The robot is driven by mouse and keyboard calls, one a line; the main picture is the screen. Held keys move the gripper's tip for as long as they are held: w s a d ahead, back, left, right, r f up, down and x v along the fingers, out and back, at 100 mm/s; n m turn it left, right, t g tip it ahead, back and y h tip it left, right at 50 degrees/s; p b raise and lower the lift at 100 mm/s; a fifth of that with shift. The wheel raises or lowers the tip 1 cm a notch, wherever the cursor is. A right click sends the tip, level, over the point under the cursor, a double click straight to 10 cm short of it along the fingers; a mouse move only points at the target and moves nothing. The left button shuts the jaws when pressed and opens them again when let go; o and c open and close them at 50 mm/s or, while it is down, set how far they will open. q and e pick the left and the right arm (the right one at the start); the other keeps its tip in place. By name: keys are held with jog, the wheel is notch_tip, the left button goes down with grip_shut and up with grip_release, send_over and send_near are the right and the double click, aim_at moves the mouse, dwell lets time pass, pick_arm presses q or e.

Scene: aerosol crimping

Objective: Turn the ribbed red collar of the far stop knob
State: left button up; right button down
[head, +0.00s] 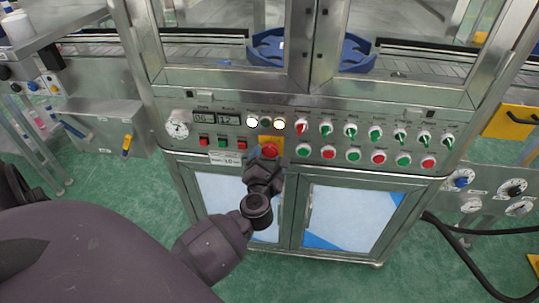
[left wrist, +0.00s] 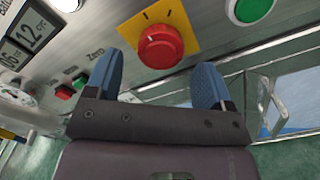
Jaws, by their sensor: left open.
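The red stop knob (head: 270,149) sits on a yellow square plate on the front panel of the steel machine. In the left wrist view the knob (left wrist: 160,46) shows a round red cap with a wider red collar around it. My left gripper (head: 265,161) is just in front of the knob and partly covers its plate. In the left wrist view the left gripper (left wrist: 158,63) is open, with its blue pads apart and nothing between them. The knob appears just beyond the fingertips, roughly centred between them. My right gripper is not in view.
Rows of red and green buttons (head: 352,154) and switches (head: 351,132) lie right of the knob. Digital displays (head: 228,119) and a gauge (head: 177,126) are to its left. Cabinet doors with metal handles (head: 309,202) are below. A blue part (head: 357,54) shows behind the glass.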

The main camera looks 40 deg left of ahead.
pick_arm(q)
jog(key=shift+x, duration=1.3)
jog(key=c, duration=0.9)
jog(key=shift+c, duration=0.2)
jog(key=o, duration=0.9)
jog(key=shift+o, duration=0.2)
jog(key=shift+s, duration=0.1)
jog(key=v, duration=1)
jog(key=shift+s+d+p, duration=0.15)
jog(key=shift+s+p, duration=0.15)
jog(key=shift+p, duration=0.1)
